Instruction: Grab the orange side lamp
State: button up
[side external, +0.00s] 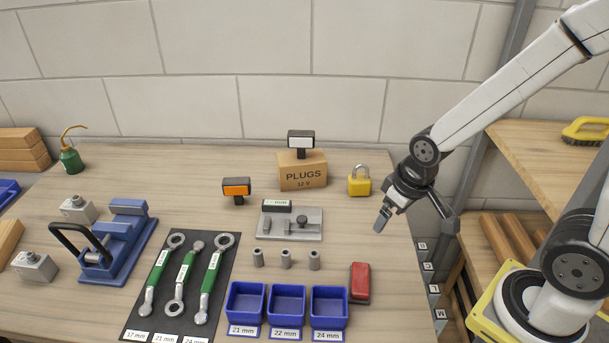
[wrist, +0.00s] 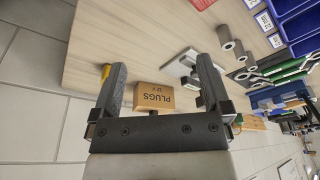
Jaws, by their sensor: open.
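The orange side lamp (side external: 236,187) stands on the workbench left of the cardboard PLUGS box (side external: 303,170), its orange lens facing the camera on a dark mount. My gripper (side external: 382,219) is above the right part of the bench, to the right of the yellow padlock (side external: 359,180) and well apart from the lamp. In the wrist view my gripper (wrist: 160,64) has its two fingers wide apart with nothing held between them. The PLUGS box (wrist: 154,96) shows upside down beyond the fingers. I cannot clearly make out the lamp in the wrist view; the right finger may hide it.
A white lamp (side external: 301,140) stands at the box. A grey plate (side external: 291,223), several metal sockets, blue bins (side external: 287,306), a red block (side external: 360,283) and a wrench mat (side external: 131,316) occupy the front. A blue clamp (side external: 118,247) stands left. Bench space left of the orange lamp is clear.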

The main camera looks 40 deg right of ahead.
jog(key=m+t+y, duration=0.2)
jog(key=m+y, duration=0.7)
jog(key=m, duration=1.1)
send_near(242, 179)
jog(key=s+a+f, duration=0.1)
jog(key=s, duration=0.1)
jog(key=s+a+f, duration=0.1)
jog(key=s, duration=0.2)
jog(key=s+a+f, duration=0.1)
jog(key=s, duration=0.2)
jog(key=shift+a+f, duration=0.15)
jog(key=shift+f, duration=0.05)
jog(key=w+m+t+y, duration=0.1)
jog(key=w+m+t, duration=0.3)
jog(key=w, duration=0.4)
jog(key=shift+d+f+m+y, duration=0.3)
jog(key=shift+d+f+m, duration=0.1)
jog(key=shift+m, duration=0.5)
jog(key=shift+w+a, duration=0.1)
jog(key=shift+w, duration=0.05)
jog(key=shift+x, duration=1.2)
